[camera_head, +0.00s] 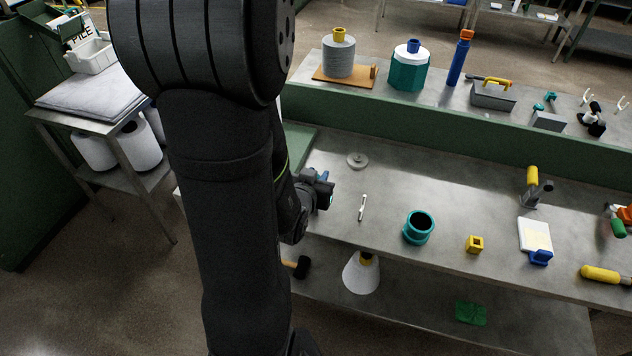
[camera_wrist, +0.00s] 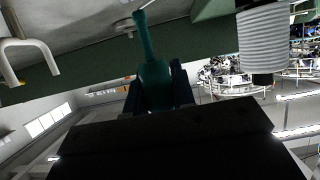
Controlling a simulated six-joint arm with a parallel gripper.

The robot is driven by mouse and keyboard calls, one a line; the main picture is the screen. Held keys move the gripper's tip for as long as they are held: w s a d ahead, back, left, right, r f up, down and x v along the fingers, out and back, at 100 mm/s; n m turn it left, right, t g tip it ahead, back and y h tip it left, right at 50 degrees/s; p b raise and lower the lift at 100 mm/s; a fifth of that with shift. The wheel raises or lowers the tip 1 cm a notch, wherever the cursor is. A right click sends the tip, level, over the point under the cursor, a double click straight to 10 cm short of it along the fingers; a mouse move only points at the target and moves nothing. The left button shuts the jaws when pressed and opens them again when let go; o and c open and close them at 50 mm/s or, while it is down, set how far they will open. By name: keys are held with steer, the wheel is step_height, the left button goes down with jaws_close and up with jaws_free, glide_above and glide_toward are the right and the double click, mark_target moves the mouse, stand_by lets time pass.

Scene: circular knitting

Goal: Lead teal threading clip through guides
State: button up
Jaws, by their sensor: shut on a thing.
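My gripper (camera_wrist: 157,88) is shut on the teal threading clip (camera_wrist: 154,72) in the wrist view. The clip's thin neck and small rounded end stick out beyond the fingers. In the head view my gripper (camera_head: 320,190) is over the left part of the workbench, mostly behind my dark arm, with only a bit of teal showing. A white hooked guide (camera_wrist: 27,43) is at the left of the wrist view, apart from the clip. White hook-shaped guides (camera_head: 587,97) stand on the back shelf at the right in the head view. A thread is not clearly visible.
A small white upright piece (camera_head: 362,207), a grey disc (camera_head: 357,160) and a teal ring (camera_head: 418,226) are on the workbench (camera_head: 460,215) near my gripper. A ribbed white cylinder (camera_wrist: 263,38) is at the right of the wrist view. A green ledge (camera_head: 430,130) runs behind the bench.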

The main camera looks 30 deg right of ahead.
steer(key=s+d+r, duration=0.4)
steer(key=s+r, duration=0.2)
steer(key=s, duration=0.4)
steer(key=shift+s+d+r, duration=0.15)
steer(key=shift+s+r, duration=0.2)
steer(key=shift+r, duration=0.05)
steer(key=o, duration=0.4)
steer(key=shift+c, duration=1.3)
